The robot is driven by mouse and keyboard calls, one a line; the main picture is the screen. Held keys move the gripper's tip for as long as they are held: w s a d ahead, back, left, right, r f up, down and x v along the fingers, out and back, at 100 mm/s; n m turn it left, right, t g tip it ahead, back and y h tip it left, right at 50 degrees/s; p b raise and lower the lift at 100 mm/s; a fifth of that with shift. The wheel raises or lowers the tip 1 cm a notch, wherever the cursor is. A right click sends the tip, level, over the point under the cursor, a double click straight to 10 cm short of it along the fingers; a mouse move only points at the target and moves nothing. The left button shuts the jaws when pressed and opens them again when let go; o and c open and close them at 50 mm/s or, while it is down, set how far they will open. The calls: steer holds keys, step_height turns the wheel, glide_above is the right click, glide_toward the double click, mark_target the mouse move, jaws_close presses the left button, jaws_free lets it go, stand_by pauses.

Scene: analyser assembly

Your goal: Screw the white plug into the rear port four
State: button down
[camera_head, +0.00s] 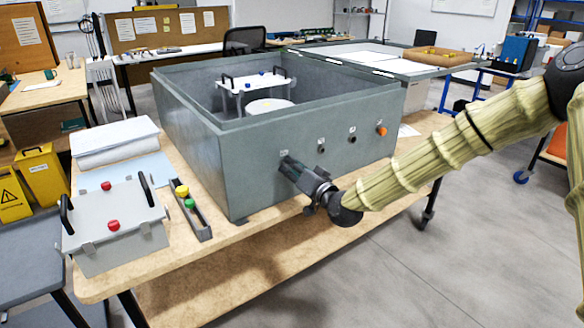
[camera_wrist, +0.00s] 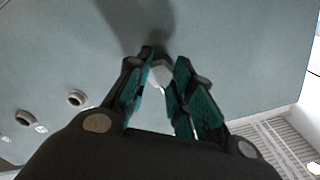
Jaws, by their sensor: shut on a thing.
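The large grey analyser housing (camera_head: 240,165) stands on the wooden bench with its lid open. A row of ports runs along its near wall: two dark open ports (camera_head: 321,145) (camera_head: 352,137) and one with an orange plug (camera_head: 381,131). My gripper (camera_head: 287,163) is at the left end of this row, against or very close to the wall, and hides the port there. In the wrist view, its teal fingertips (camera_wrist: 163,75) are shut on the white plug (camera_wrist: 160,72). I cannot tell how deep the plug sits. Port labels are too small to read.
A narrow tray (camera_head: 203,228) holds a yellow plug (camera_head: 182,191) and a green plug (camera_head: 190,203). A light grey box (camera_head: 125,230) with red knobs stands left of it. A white-topped unit (camera_head: 240,85) is inside the housing.

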steer(key=m, duration=0.4)
steer(key=shift+w, duration=0.1)
steer(key=c, duration=1.4)
jaws_free()
steer(key=shift+o, duration=0.2)
